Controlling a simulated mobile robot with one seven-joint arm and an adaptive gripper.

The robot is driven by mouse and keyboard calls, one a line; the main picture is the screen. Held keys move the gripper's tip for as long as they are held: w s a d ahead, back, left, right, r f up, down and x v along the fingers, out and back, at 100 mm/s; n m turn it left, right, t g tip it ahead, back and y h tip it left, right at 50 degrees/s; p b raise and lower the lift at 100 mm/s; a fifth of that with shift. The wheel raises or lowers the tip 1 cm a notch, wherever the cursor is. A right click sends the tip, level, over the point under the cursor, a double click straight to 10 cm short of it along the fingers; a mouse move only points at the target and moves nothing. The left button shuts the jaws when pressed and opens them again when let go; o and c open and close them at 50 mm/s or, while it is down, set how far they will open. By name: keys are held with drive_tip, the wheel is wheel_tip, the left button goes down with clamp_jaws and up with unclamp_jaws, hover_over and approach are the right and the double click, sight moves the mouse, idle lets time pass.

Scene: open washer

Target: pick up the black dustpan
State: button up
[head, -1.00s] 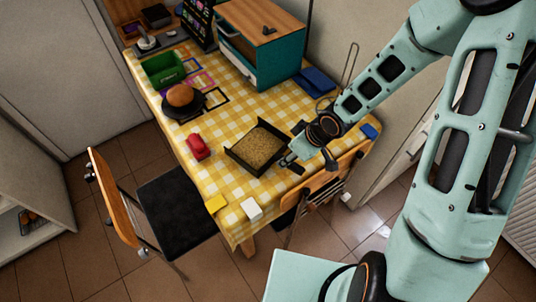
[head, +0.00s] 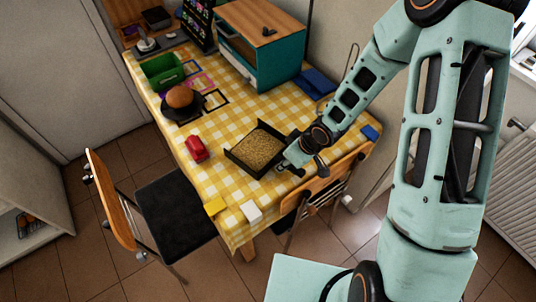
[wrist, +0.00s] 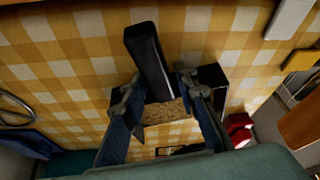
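The black dustpan (head: 240,165) lies on the checked tablecloth near the table's right end, with a tan, grainy-looking inside. My gripper (head: 288,160) is low over the table at the dustpan's right side in the head view. In the wrist view, the black handle (wrist: 148,58) runs up from between my two fingers (wrist: 156,88), which stand apart on either side of it. Tan surface shows in the gap below the handle, and no firm grip is visible. Most of the pan is hidden behind the fingers there.
A red object (head: 196,149), a yellow block (head: 215,206) and a white block (head: 251,211) lie nearby. A round brown item (head: 180,97) sits on a dark dish. A wooden chair back (head: 325,180) stands close beside my gripper. A teal cabinet (head: 262,45) is at the back.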

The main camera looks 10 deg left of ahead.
clamp_jaws()
drive_tip(key=shift+r, duration=0.1)
